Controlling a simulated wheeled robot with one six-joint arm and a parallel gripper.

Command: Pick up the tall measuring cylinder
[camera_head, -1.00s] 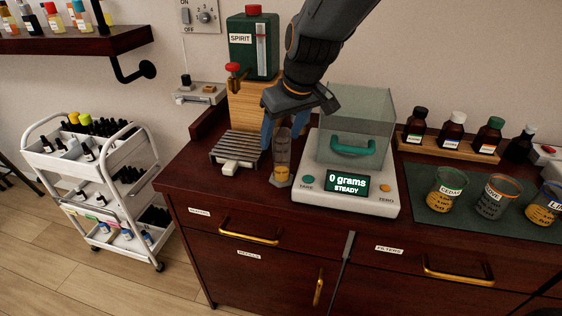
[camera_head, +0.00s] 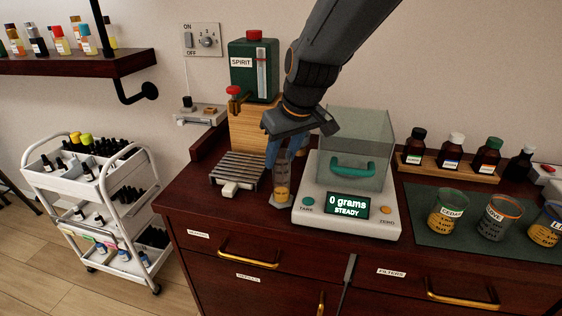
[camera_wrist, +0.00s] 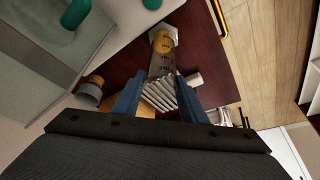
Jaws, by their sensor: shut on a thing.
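The tall measuring cylinder (camera_head: 282,188) is clear, with an amber band of liquid low inside and a hexagonal foot. It is upright between the scale and the slatted rack. In the wrist view the cylinder (camera_wrist: 163,58) runs away from me between the blue fingers, its foot over the dark wood. My gripper (camera_head: 284,153) points down from above and is shut on the cylinder's upper part; its fingers (camera_wrist: 160,95) stand on either side of it. The fingers partly hide the cylinder's top. I cannot tell whether the foot touches the counter.
Close on the right stands the scale (camera_head: 346,225), reading 0 grams, with a glass shield (camera_head: 371,132). Close on the left is the slatted rack (camera_head: 238,171), with the green spirit tank (camera_head: 253,68) behind. Several labelled beakers stand on a green mat (camera_head: 425,233) at right.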

